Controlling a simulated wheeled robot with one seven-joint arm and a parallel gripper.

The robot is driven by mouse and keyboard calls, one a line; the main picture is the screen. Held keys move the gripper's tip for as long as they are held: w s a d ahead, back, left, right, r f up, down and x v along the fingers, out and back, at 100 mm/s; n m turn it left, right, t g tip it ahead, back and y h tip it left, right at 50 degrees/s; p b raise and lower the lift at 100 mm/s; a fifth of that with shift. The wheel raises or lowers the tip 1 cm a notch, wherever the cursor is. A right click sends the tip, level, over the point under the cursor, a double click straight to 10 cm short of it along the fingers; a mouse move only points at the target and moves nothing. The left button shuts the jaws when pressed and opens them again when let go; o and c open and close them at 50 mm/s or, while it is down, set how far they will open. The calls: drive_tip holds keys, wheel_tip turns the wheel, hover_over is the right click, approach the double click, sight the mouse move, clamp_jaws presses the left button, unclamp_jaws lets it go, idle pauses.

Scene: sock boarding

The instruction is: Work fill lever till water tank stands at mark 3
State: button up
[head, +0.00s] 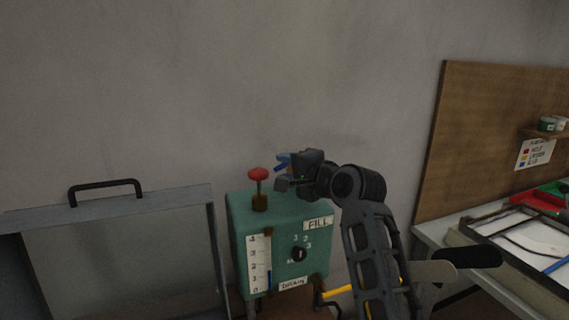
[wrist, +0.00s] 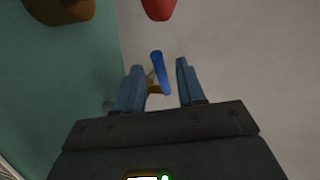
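The water tank (head: 280,225) is a green box against the wall, with a gauge strip (head: 258,262) marked 0 to 4. Its blue column (head: 270,281) is low and seems to end between 1 and 2. A FILL label (head: 318,223) is at the upper right of its front. In the wrist view the blue handle (wrist: 160,75) lies between the two spread fingers of my gripper (wrist: 160,66), with gaps on both sides.
A red knob (head: 259,174) stands on the tank's top left. A black dial (head: 299,254) and a DRAIN label (head: 293,285) are on its front, with a yellow lever (head: 337,291) low right. A grey framed panel (head: 120,250) stands left; a cluttered bench (head: 495,285) is right.

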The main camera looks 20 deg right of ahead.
drive_tip(key=shift+x, duration=1.3)
drive_tip(key=shift+a, duration=0.1)
drive_tip(key=shift+c, duration=0.2)
clamp_jaws()
